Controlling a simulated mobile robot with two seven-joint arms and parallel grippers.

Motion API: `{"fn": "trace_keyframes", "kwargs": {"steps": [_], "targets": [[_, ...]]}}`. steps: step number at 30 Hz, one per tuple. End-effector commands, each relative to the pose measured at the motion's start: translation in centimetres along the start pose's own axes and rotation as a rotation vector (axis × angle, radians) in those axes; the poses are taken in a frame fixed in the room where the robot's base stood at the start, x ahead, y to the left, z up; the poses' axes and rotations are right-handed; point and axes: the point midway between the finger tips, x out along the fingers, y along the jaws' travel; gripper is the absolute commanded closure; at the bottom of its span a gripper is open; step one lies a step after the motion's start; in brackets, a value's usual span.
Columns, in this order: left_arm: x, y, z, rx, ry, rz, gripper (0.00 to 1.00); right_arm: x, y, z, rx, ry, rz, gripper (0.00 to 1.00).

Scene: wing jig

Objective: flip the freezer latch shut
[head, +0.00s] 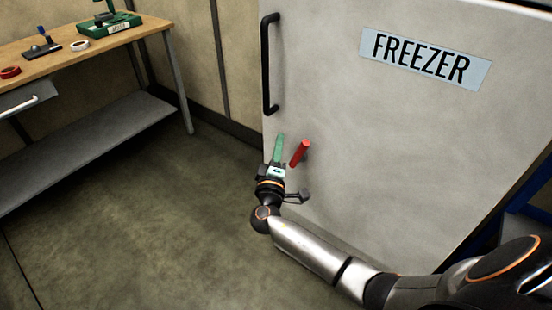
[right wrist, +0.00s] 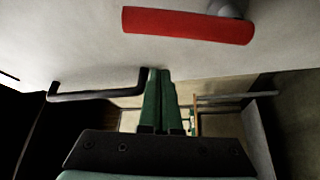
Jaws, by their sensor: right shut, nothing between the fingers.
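The white freezer (head: 350,150) fills the right of the head view, with a blue FREEZER label (head: 425,58) and a black bar handle (head: 267,65). The red latch lever (head: 300,153) sits low on the freezer front, tilted with its upper end to the right. My right gripper (head: 280,137) has green fingers pressed together, empty, just left of the latch. In the right wrist view the red latch (right wrist: 188,25) lies above the shut fingertips (right wrist: 159,72), with a visible gap. The latch's mount is mostly hidden. My left gripper does not show.
A wooden workbench (head: 60,42) with a grey lower shelf (head: 90,140) stands at left. It holds a green bin (head: 108,26), tape rolls and a dark tool. The floor (head: 130,230) between bench and freezer is clear. The black handle also shows in the wrist view (right wrist: 100,94).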

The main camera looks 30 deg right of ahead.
Motion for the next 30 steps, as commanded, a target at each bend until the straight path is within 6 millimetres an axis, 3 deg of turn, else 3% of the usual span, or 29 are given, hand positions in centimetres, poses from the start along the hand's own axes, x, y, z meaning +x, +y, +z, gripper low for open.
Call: {"fn": "trace_keyframes", "kwargs": {"steps": [3, 9, 22, 30], "targets": [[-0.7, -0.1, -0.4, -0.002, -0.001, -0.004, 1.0, -0.9, 0.1, 2.1, -0.007, 0.001, -0.004, 1.0], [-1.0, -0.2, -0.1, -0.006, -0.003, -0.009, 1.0, -1.5, 0.0, 3.5, -0.003, 0.002, -0.001, 1.0], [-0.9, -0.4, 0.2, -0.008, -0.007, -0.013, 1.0, -1.6, -0.1, 3.8, 0.0, 0.001, -0.001, 1.0], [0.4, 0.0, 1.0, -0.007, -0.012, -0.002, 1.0, -1.8, -0.4, 4.1, 0.035, 0.001, 0.02, 1.0]]}}
